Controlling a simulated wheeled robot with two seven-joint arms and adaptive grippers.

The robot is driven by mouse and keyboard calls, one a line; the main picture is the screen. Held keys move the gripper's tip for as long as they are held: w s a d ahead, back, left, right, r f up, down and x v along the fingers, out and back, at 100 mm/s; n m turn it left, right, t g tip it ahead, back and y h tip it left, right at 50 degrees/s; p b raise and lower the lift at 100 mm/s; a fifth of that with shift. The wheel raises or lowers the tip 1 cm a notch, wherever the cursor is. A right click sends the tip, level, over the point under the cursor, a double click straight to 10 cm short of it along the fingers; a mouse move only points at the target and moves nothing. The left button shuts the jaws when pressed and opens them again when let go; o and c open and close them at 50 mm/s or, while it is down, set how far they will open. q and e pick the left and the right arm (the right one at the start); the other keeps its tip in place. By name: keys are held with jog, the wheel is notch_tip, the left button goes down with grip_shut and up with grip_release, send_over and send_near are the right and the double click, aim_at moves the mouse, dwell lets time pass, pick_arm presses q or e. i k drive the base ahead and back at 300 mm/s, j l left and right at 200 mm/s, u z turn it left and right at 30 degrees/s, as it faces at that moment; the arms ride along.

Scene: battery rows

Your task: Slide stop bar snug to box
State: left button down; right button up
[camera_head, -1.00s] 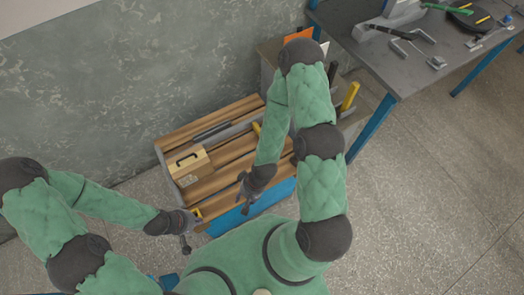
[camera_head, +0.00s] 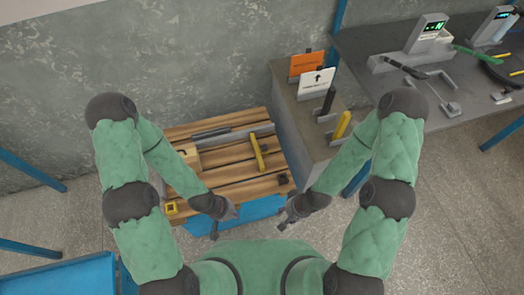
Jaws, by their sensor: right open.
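A slatted wooden bench top (camera_head: 255,180) stands against the wall. On it, a small tan wooden box (camera_head: 189,157) is partly hidden behind my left forearm. A yellow bar (camera_head: 258,153) lies across the slats, right of the box and apart from it. A long grey rail (camera_head: 240,134) runs along the back part of the top, with a dark grey piece (camera_head: 211,133) beside it. My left gripper (camera_head: 226,213) hovers over the front edge, empty as far as I see; its jaw opening is unclear. My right gripper (camera_head: 287,217) is open and empty at the front right corner.
A grey cabinet (camera_head: 300,120) stands right of the bench, with orange and white signs and black and yellow upright pieces. A dark worktable (camera_head: 440,90) with devices is at the upper right. A small yellow piece (camera_head: 171,208) sits at the front left corner, and a dark block (camera_head: 283,179) at the right edge.

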aim_at(263, 152)
jog(key=i+l+u, duration=0.2)
jog(key=u, duration=0.3)
jog(key=i+l+u, duration=0.1)
jog(key=l+u, duration=0.2)
jog(key=u, duration=0.2)
